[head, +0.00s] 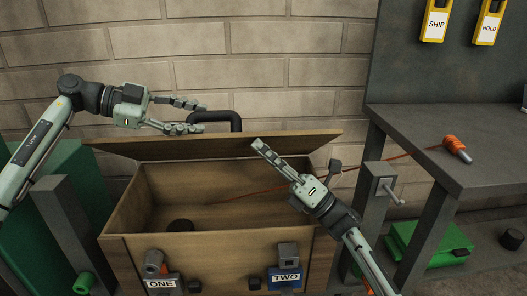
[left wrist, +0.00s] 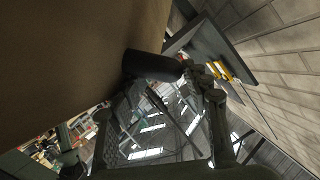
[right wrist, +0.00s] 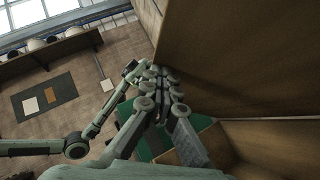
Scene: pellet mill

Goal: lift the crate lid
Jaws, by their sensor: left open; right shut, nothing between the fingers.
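The wooden crate (head: 215,262) stands open at the middle of the head view. Its lid (head: 130,148) is raised and tilted above the crate, and its brown face fills much of the right wrist view (right wrist: 235,60). A dark handle (head: 236,120) is on the lid's far side; it also shows in the left wrist view (left wrist: 152,66). My left gripper (head: 204,115) is open, its fingertips close to the handle; I cannot tell whether they touch it. My right gripper (head: 257,144) is shut and empty, its tip at the lid's underside; contact is unclear.
A dark puck (head: 180,226) lies inside the crate. Latches labelled ONE (head: 160,283) and TWO (head: 285,277) are on its front. A thin orange cord crosses toward an orange plug (head: 457,148) on the grey bench (head: 430,130) at right. A brick wall stands behind.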

